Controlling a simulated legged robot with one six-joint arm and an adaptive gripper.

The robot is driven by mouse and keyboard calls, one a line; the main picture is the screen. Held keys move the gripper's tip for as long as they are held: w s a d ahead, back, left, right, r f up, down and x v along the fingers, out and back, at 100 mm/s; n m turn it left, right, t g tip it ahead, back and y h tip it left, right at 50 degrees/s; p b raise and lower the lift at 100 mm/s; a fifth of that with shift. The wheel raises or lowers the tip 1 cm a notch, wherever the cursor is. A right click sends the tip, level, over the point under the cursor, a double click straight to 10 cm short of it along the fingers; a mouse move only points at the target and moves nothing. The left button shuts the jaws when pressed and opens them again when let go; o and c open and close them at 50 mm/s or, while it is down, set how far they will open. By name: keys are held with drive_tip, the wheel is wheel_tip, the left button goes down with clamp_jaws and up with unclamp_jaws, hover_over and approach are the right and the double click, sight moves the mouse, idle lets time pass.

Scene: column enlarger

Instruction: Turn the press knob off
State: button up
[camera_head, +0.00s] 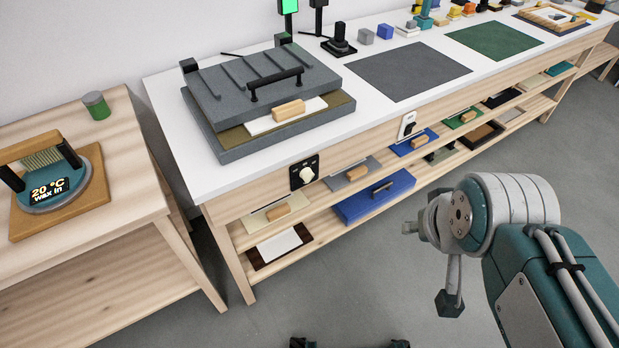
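The press knob (307,174) is a white dial on a small black plate, set in the wooden front edge of the long bench below the press. The grey press (230,146) lies on the bench top above it, with a black handle on its ribbed upper plate. My gripper (428,266) is at the right, in front of the bench, well to the right of and apart from the knob. Its two fingers look spread apart, with nothing visible between them. Nothing covers the knob.
A black and white switch (408,125) sits on the same bench front, further right. Shelves below hold a blue case (374,197) and several wood-handled boards. The floor before the bench is clear.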

drive_tip(key=w+a+f+t+y, duration=0.1)
drive_tip(key=w+f+t, duration=0.3)
drive_tip(key=w, duration=0.9)
drive_tip(key=w+a+f+t, duration=0.2)
drive_tip(key=w+f, duration=0.4)
drive_tip(key=w, duration=0.8)
drive_tip(key=m+t+y, duration=0.1)
drive_tip(key=t+y, duration=0.1)
drive_tip(key=y, duration=0.5)
approach(311, 179)
drive_tip(key=w+d+r, duration=0.1)
drive_tip(key=w+r, duration=0.1)
drive_tip(key=w, duration=0.2)
wheel_tip(311, 179, down, 4)
drive_tip(key=s+a+m+t+y, duration=0.1)
drive_tip(key=s+y, duration=0.1)
drive_tip(key=s, duration=0.1)
drive_tip(key=shift+x, duration=3.85)
drive_tip(key=shift+r, duration=0.1)
drive_tip(key=shift+w+a+r, duration=0.1)
drive_tip(key=shift+w+a, duration=0.05)
drive_tip(key=shift+c, duration=0.3)
